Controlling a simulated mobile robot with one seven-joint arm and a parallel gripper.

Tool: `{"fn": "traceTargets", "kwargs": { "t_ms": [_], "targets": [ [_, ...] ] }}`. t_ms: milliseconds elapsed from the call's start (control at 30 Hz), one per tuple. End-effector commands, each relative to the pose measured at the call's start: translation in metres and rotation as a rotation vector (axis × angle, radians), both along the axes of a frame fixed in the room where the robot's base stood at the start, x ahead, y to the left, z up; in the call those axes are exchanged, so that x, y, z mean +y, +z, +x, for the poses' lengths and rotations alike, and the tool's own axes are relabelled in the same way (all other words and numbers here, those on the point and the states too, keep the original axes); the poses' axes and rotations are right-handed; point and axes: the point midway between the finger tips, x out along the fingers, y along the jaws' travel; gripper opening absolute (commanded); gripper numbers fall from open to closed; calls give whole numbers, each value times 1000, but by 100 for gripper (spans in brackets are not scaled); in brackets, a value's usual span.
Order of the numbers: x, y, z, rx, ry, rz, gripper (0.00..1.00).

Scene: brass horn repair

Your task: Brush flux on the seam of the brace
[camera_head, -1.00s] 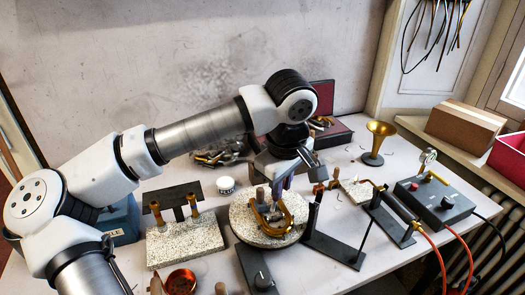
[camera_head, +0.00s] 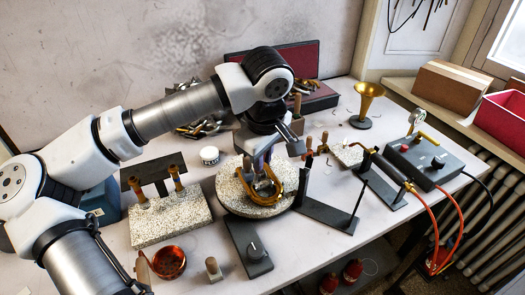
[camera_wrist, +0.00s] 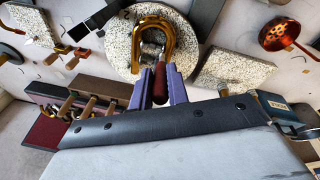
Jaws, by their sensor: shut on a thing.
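A brass U-shaped tube (camera_head: 277,190) lies on a round speckled block (camera_head: 232,195); both also show in the wrist view, the tube (camera_wrist: 139,22) and the block (camera_wrist: 115,45). My gripper (camera_head: 260,165) is just above the tube. In the wrist view its two purple fingers (camera_wrist: 160,80) are shut on a slim tool with a dark red handle (camera_wrist: 160,88), apparently the brush. The tool points into the open middle of the U. Small greyish parts show there; I cannot tell tool tip from brace, nor whether they touch. A small white-sided jar (camera_head: 209,155) stands left of the block.
A speckled slab with two brass posts (camera_head: 165,220) lies at left, a copper bowl (camera_head: 169,262) in front. A black stand (camera_head: 325,212), a torch (camera_head: 392,172) and a gauge box (camera_head: 425,162) are at right. A brass bell (camera_head: 367,105) stands behind.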

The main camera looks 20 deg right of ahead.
Motion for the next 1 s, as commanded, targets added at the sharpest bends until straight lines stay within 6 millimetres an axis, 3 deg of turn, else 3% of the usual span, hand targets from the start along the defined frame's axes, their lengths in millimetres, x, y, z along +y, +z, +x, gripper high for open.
{"fn": "traceTargets", "kwargs": {
  "t_ms": [1000],
  "targets": [
    [0,-15,0,-1,0,0,0]
  ]
}}
